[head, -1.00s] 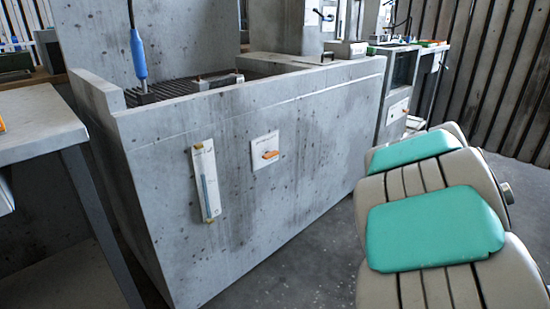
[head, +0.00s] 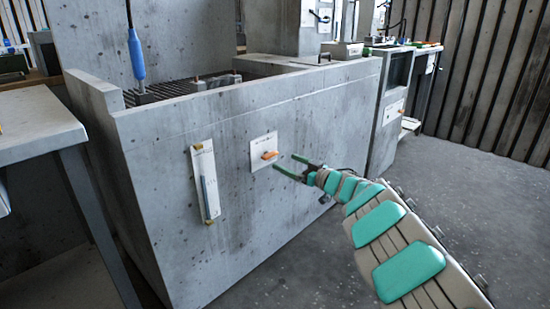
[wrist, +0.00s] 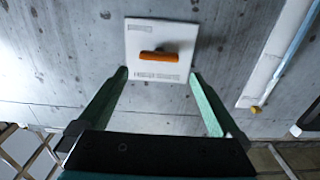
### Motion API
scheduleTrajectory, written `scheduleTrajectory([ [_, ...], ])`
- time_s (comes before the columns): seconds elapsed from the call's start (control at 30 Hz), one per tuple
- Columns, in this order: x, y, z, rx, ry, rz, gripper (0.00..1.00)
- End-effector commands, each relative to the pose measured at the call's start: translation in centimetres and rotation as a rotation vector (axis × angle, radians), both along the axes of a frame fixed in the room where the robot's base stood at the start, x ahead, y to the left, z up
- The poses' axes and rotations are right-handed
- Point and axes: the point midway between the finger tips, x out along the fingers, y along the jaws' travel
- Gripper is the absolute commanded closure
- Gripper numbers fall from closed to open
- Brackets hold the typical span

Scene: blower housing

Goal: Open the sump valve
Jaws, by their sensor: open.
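The sump valve is an orange handle (head: 269,155) on a white square plate (head: 259,151) fixed to the front of the grey concrete housing. In the wrist view the handle (wrist: 159,56) lies crosswise on the plate (wrist: 160,35), with small printed text above and below that I cannot read. My gripper (head: 284,164) is open, its two green fingers pointing at the plate just right of the handle in the head view. In the wrist view the fingertips of my gripper (wrist: 158,74) are spread on either side, wider than the handle. Nothing is between the fingers; contact is not visible.
A white gauge strip (head: 205,182) is mounted left of the plate on the concrete housing (head: 300,200). A grey table (head: 35,125) stands at the left edge. A blue-handled tool (head: 137,58) hangs over the grate. The floor (head: 480,200) at right is clear.

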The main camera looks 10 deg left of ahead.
Motion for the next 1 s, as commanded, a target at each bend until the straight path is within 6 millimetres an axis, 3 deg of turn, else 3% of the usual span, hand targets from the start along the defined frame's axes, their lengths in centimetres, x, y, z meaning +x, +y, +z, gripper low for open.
scheduleTrajectory([
  [0.5,3.3,4.2,0.1,0.0,-0.001,-0.002,0.0],
  [1.0,4.0,5.0,0.1,-0.002,-0.002,-0.005,0.0],
])
